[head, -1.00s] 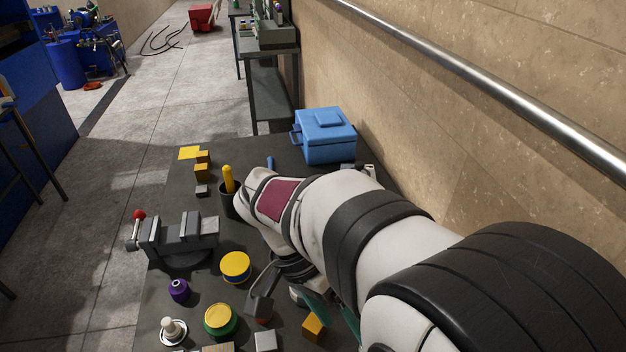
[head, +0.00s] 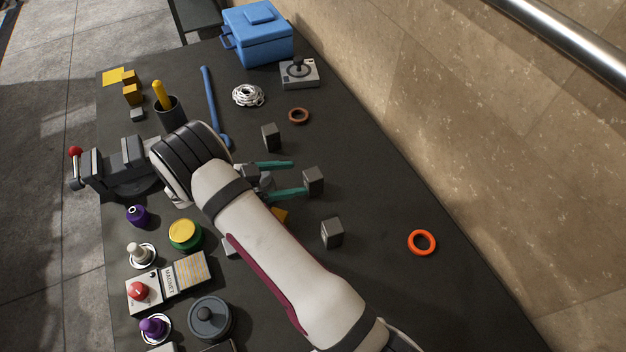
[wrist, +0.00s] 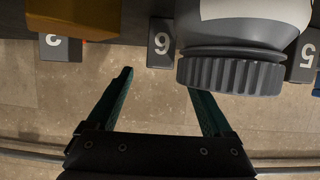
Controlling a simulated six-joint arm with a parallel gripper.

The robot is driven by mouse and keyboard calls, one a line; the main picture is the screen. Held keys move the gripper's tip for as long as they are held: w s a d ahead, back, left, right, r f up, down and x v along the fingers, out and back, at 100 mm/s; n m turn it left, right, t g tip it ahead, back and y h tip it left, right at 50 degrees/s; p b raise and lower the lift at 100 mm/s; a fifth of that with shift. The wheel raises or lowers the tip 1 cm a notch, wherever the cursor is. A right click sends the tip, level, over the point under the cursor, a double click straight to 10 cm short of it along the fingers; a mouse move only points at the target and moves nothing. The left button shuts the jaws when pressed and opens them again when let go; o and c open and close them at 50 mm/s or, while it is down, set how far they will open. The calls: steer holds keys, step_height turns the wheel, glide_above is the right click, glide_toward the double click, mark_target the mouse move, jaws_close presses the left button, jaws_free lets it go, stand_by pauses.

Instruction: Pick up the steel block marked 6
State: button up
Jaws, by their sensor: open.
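In the wrist view, a dark steel block (wrist: 161,43) shows a white figure that reads as 6. That view looks upside down, so I cannot rule out a 9. It appears to be the grey block (head: 313,180) just beyond my fingertips in the head view. My gripper (head: 281,178) has two green fingers, spread open and empty, pointing right. In the wrist view my gripper (wrist: 160,80) has the marked block beyond and between its fingers, apart from both. Other marked blocks are one reading 2 (wrist: 60,47) and one reading 5 (wrist: 303,60).
Other grey blocks stand close by, one behind (head: 271,137) and one in front (head: 332,232). An orange-yellow block (head: 280,215) is partly hidden by my arm. A large grey ribbed round thing (wrist: 230,75) fills the wrist view's upper right. An orange ring (head: 422,242) lies right.

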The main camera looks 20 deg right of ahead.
mark_target(307, 176)
steer(key=x, duration=0.4)
steer(key=shift+d+f, duration=0.1)
steer(key=shift+d, duration=0.05)
jaws_close()
stand_by(1.1)
